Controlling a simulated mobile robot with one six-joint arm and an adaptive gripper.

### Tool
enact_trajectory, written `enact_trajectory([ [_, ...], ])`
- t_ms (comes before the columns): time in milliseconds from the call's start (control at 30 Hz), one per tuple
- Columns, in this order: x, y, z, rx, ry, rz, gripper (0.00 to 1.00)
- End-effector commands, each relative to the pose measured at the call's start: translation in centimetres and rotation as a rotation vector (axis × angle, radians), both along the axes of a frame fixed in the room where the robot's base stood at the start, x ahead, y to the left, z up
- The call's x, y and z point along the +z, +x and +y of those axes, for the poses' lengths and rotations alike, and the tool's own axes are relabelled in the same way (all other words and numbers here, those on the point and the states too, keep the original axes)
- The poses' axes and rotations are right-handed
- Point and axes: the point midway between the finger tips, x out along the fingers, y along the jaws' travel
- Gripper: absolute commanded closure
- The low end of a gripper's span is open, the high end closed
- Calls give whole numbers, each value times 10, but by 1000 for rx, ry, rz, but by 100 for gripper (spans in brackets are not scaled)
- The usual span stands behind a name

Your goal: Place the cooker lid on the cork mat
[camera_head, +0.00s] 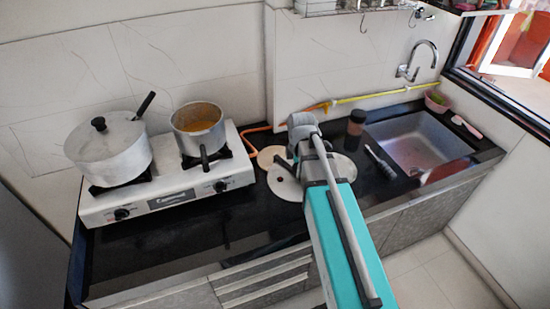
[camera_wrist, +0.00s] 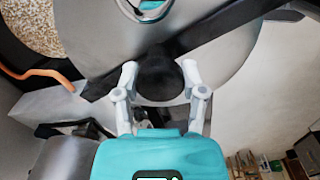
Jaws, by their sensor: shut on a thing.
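The cooker lid (camera_wrist: 90,35) is a wide, shiny metal disc with a black knob (camera_wrist: 158,84). My gripper (camera_wrist: 160,70) is shut on the knob, with one finger on each side. In the head view the lid (camera_head: 286,184) shows on both sides of my arm, over the dark counter right of the stove. My arm hides its middle and the grip. The cork mat (camera_wrist: 30,24) is speckled tan, beyond the lid's edge at the upper left of the wrist view. In the head view it is a small tan patch (camera_head: 268,155), partly covered by the lid. I cannot tell whether the lid touches the counter.
A white stove (camera_head: 170,199) bears a lidded pot (camera_head: 108,154) and an open pot of orange food (camera_head: 198,130). An orange hose (camera_head: 254,130) runs behind. The front-left counter is clear.

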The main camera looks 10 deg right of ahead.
Motion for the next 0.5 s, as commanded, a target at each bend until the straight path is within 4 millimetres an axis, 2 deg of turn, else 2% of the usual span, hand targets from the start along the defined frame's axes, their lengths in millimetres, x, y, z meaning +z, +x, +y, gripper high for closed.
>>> enact_trajectory([
  [333, -1, 0, 10, 15, 0, 0, 100],
  [500, -11, -2, 10, 20, 0, 0, 100],
])
